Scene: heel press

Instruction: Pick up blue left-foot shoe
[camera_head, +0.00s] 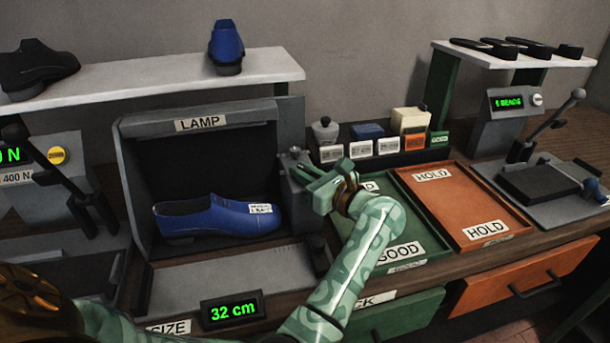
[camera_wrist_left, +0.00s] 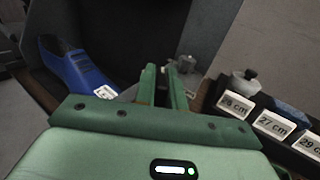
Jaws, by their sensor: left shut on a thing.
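A blue shoe (camera_head: 215,217) with a white tag lies on its sole inside the grey lamp booth, toe to the right. It also shows at the left of the left wrist view (camera_wrist_left: 75,72). A second blue shoe (camera_head: 227,45) stands on the white shelf above. I cannot tell which foot either shoe is for. My left gripper (camera_head: 305,172) is right of the booth shoe and apart from it, at the booth's right side. Its fingers (camera_wrist_left: 163,84) are close together at a small grey metal part there; what exactly they grip is unclear. My right gripper is out of view.
The lamp booth (camera_head: 132,170) has side walls around the shoe. A black shoe (camera_head: 37,66) is on the shelf (camera_head: 150,75). Green (camera_head: 405,185) and orange (camera_head: 490,200) trays lie empty at the right. Lever presses stand at both ends of the bench.

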